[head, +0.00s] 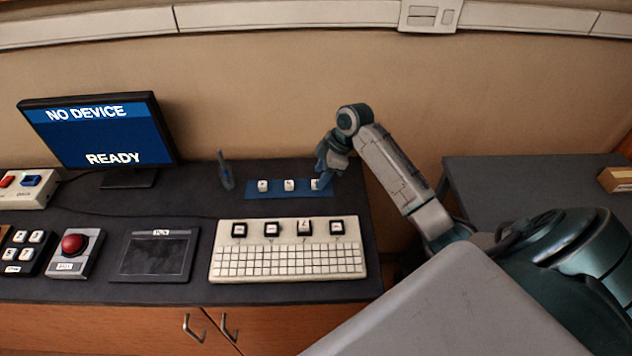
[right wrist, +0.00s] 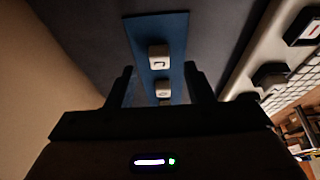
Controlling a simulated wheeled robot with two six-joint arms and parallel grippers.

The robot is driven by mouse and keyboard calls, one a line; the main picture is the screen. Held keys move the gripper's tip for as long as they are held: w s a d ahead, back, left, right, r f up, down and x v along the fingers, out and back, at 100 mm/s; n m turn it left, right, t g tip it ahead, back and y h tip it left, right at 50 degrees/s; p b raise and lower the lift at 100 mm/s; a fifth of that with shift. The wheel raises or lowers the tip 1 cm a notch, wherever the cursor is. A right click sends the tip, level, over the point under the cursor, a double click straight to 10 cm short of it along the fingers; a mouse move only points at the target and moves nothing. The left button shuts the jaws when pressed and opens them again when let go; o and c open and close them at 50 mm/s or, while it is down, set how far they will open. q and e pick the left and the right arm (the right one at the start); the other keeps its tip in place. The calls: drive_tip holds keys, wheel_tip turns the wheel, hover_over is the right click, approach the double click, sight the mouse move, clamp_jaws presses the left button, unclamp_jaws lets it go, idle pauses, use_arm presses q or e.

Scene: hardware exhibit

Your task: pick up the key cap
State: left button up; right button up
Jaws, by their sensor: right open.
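Small white key caps sit in a row on a blue strip (head: 276,190) on the dark table in the head view. They are a left cap (head: 263,185), a middle cap (head: 289,185) and a right cap (head: 315,184). My right gripper (head: 322,177) is at the right end of the strip, close to the right cap and partly covering it. In the right wrist view the gripper (right wrist: 159,72) is open. One cap (right wrist: 158,56) shows beyond the fingertips and another cap (right wrist: 163,89) shows between the fingers, partly hidden by the gripper body. My left gripper is out of view.
A white keyboard (head: 288,260) with large keys along its back lies in front of the strip. A thin upright dark object (head: 225,170) stands left of it. A monitor (head: 98,137), a red button box (head: 75,252) and a dark pad (head: 155,256) are further left.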

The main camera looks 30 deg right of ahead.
drive_tip(key=shift+x, duration=1.45)
clamp_jaws()
drive_tip(key=shift+r, duration=0.1)
